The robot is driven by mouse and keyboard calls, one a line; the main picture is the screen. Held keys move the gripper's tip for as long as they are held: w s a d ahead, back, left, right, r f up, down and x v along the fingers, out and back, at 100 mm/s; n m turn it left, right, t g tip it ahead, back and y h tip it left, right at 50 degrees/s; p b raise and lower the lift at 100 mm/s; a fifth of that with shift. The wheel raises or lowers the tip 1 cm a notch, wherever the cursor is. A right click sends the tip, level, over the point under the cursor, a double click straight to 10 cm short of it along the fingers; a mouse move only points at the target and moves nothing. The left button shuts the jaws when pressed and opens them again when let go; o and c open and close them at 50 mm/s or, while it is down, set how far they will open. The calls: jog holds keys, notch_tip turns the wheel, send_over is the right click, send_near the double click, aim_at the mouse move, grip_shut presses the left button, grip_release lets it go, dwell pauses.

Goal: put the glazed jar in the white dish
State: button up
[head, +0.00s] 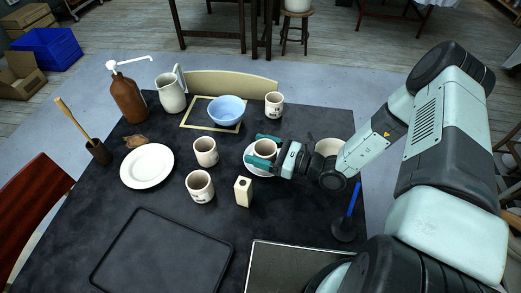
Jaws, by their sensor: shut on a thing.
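My gripper (262,151) has its teal fingers on either side of a small off-white jar with a brownish inside (265,147), which I take to be the glazed jar. It is shut on this jar, which looks upright. A white dish (248,163) shows around and below the jar. The jar is over the dish in the picture; I cannot tell whether its base touches the dish. The fingers and wrist hide part of the jar and the dish's right side.
Near the jar stand off-white cups (205,151), (200,186) and a cream block (243,191). A wide cream pot (328,147) is partly behind my wrist. A blue bowl (226,110) is behind, a white plate (147,166) at left, a black tray (161,255) in front.

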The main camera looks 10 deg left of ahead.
jog(key=shift+f, duration=0.3)
jog(key=shift+f, duration=0.35)
jog(key=o, duration=1.2)
jog(key=shift+o, duration=0.2)
jog(key=shift+r, duration=0.3)
jog(key=v, duration=1.2)
jog(key=shift+r, duration=0.2)
